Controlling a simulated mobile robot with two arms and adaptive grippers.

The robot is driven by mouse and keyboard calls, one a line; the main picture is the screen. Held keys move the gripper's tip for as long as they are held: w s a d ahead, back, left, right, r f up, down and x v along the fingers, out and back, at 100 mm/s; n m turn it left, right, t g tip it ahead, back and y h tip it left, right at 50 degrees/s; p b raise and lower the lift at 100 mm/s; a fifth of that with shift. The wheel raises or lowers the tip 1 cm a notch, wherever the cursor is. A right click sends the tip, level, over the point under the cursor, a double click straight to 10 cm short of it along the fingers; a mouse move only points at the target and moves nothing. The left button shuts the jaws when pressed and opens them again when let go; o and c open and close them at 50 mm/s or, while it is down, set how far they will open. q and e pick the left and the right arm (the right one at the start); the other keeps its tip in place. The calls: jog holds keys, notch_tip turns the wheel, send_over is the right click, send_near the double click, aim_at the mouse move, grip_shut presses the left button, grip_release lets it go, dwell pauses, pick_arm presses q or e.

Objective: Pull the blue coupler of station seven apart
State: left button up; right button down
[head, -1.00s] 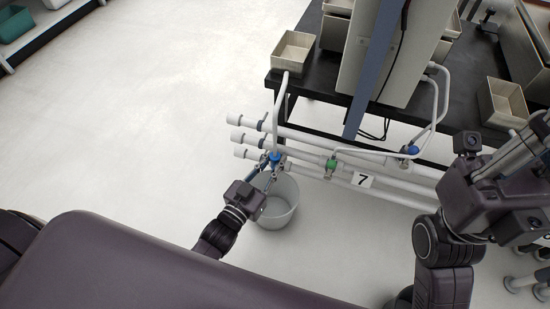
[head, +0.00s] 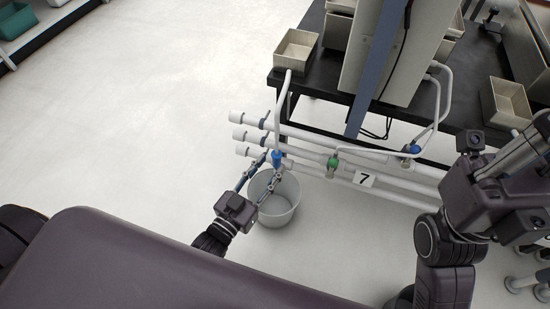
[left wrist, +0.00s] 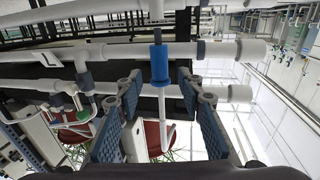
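The blue coupler (head: 277,156) sits on the white hose that comes down to the left end of the pipes, by station label 7 (head: 363,180). In the left wrist view the blue coupler (left wrist: 159,65) is upright, between a dark grey piece and a white tube. Whether its halves are parted, I cannot tell. My left gripper (head: 273,162) is open, with its fingers spread around the coupler's sides. In the left wrist view the left gripper (left wrist: 160,95) shows clear gaps on both sides of the coupler. My right arm is at the right; its fingers are not clearly shown.
A grey bucket (head: 275,205) stands on the floor below the coupler. A green coupler (head: 333,162) and another blue coupler (head: 411,149) are farther right. Pots (head: 296,50) stand on the black bench (head: 322,85). The floor at left is clear.

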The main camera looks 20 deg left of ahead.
pick_arm(q)
jog(key=v, duration=0.7)
jog(key=shift+s, duration=0.25)
